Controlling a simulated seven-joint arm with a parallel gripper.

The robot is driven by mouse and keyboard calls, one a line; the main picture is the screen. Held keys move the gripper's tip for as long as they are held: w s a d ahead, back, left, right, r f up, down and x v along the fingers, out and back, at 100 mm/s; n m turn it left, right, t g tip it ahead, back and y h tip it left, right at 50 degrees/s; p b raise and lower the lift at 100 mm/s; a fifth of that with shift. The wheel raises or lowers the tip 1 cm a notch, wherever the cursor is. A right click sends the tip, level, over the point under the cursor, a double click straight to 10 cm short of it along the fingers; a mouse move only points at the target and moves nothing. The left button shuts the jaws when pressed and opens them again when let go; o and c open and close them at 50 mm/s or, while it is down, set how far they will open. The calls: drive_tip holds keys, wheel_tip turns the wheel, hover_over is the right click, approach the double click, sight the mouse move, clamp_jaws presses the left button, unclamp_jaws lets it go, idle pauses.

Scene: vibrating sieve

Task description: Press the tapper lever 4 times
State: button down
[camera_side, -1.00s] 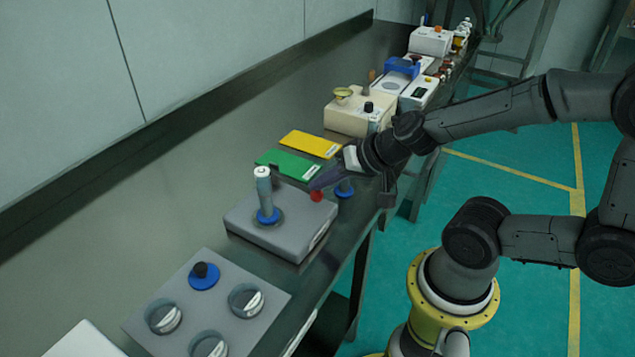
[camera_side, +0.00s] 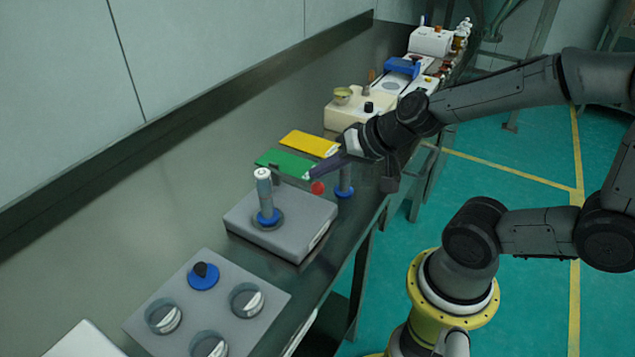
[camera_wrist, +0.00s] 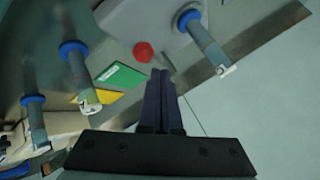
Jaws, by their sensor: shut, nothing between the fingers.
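A red knob (camera_side: 317,187), which looks like the tip of the tapper lever, sits at the right edge of a grey box (camera_side: 285,235). It also shows in the wrist view (camera_wrist: 143,52), just ahead of the fingertips; the rest of the lever is hard to make out. My gripper (camera_side: 308,177) is shut and empty, its dark fingers pointing left and down. The fingertips appear slightly above the knob in the side view, with a small gap in the wrist view (camera_wrist: 161,73).
A post with a blue ring (camera_side: 266,195) stands on the grey box; another (camera_side: 344,180) stands close beside my gripper. Green (camera_side: 287,163) and yellow (camera_side: 310,144) plates lie behind. The bench's left side is clear.

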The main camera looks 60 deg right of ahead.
drive_tip(key=shift+r, duration=2.55)
idle(0.7)
wheel_tip(320, 180, up, 4)
drive_tip(key=shift+f, duration=0.1)
drive_tip(key=shift+f, duration=0.1)
idle(0.4)
drive_tip(key=shift+f, duration=4.3)
drive_tip(key=shift+f, duration=0.15)
drive_tip(key=shift+f, duration=0.3)
